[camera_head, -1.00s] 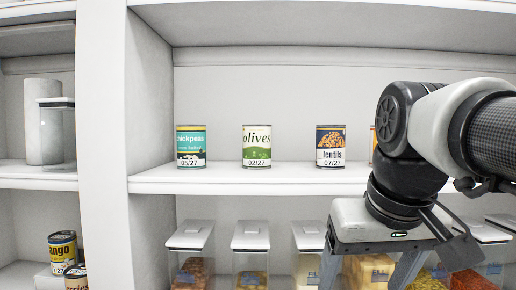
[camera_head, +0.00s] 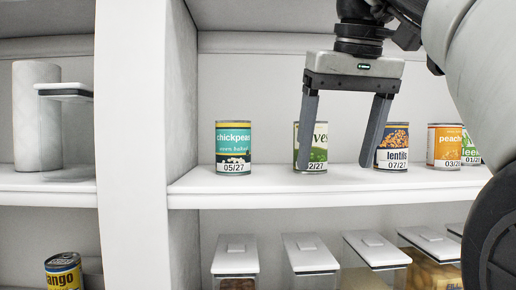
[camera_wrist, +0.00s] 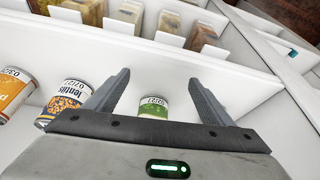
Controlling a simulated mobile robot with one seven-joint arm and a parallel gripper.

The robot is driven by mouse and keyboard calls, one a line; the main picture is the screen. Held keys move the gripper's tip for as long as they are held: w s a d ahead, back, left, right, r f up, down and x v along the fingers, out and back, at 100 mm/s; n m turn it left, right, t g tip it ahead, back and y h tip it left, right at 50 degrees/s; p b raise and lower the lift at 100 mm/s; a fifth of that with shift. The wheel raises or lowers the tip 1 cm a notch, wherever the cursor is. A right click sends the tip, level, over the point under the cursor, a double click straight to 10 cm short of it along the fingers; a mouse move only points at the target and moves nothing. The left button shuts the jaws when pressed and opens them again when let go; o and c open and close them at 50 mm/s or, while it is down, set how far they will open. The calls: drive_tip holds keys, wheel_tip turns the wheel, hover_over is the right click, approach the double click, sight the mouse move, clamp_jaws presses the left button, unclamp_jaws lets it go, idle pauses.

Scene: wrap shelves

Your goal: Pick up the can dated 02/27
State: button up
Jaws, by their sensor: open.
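The olives can (camera_head: 317,146), green and cream with a label partly reading 2/27, stands upright on the white shelf (camera_head: 330,182). My gripper (camera_head: 338,150) is open and empty, its fingers pointing down in front of the shelf cans. In the head view its left finger covers part of the olives can. In the wrist view my gripper (camera_wrist: 163,92) has the olives can (camera_wrist: 154,105) showing between its fingers, apart from both, with its lower part hidden by the gripper body.
The lentils can (camera_head: 392,147) dated 07/27 stands right of the olives can, the chickpeas can (camera_head: 233,147) dated 05/27 to its left. A peaches can (camera_head: 444,145) is further right. Lidded containers (camera_head: 310,252) fill the shelf below. A white upright panel (camera_head: 150,140) bounds the left.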

sight(317, 159)
drive_tip(key=w, duration=0.2)
drive_tip(key=w+p, duration=0.1)
drive_tip(key=w, duration=0.2)
drive_tip(key=w+p, duration=0.1)
drive_tip(key=w, duration=0.1)
drive_tip(key=shift+w+a+r, duration=0.25)
drive_tip(key=shift+a, duration=0.1)
drive_tip(key=w, duration=0.1)
drive_tip(key=w+p, duration=0.1)
drive_tip(key=w, duration=0.1)
drive_tip(key=w+p, duration=0.1)
drive_tip(key=shift+w+a, duration=0.25)
drive_tip(key=shift+w, duration=0.05)
drive_tip(key=shift+f, duration=0.55)
drive_tip(key=shift+s+f, duration=0.1)
drive_tip(key=shift+c, duration=0.2)
drive_tip(key=c, duration=1.3)
drive_tip(key=shift+r, duration=0.25)
drive_tip(key=shift+c, duration=0.2)
